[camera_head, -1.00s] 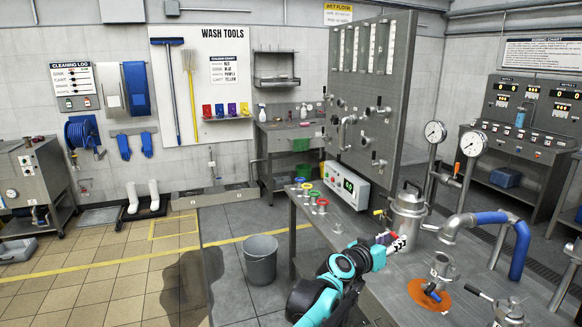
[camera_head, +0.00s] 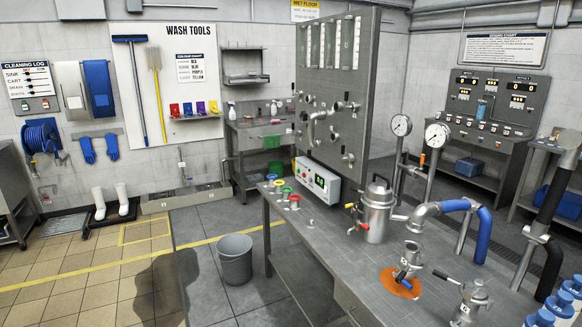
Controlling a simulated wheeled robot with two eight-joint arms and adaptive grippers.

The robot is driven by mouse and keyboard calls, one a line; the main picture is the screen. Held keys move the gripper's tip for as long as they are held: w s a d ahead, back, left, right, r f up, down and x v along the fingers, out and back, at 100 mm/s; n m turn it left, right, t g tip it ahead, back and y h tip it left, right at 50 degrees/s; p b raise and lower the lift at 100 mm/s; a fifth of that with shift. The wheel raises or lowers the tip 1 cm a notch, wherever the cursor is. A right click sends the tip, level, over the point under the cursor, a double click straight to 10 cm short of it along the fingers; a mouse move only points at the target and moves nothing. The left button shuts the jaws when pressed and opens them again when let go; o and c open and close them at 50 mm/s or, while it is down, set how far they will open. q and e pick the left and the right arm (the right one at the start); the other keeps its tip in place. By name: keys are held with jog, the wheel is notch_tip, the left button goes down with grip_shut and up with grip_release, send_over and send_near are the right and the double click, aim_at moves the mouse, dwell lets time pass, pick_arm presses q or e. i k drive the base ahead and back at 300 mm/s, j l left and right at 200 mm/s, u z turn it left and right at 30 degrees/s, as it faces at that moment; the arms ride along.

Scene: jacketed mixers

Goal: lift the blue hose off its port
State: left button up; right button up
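The blue hose (camera_head: 484,232) is at the right of the head view. It meets a steel elbow fitting (camera_head: 424,212) just right of a lidded steel vessel (camera_head: 377,212), arches over and drops down on its right side. Neither of my grippers shows in the head view.
On the grey bench (camera_head: 330,250) stand a valve fitting (camera_head: 409,262) over an orange patch and another steel valve (camera_head: 470,300). Two gauges (camera_head: 437,136) rise behind. Blue-capped bottles (camera_head: 560,305) and a black hose (camera_head: 550,262) are at right. A bucket (camera_head: 235,259) stands on the floor.

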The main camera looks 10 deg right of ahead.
aim_at(416, 226)
jog(key=z, duration=1.3)
jog(key=i+j+z, duration=0.25)
jog(key=i+j, duration=0.15)
jog(key=i+j+z, duration=0.45)
jog(key=i+j, duration=0.15)
jog(key=j, duration=0.35)
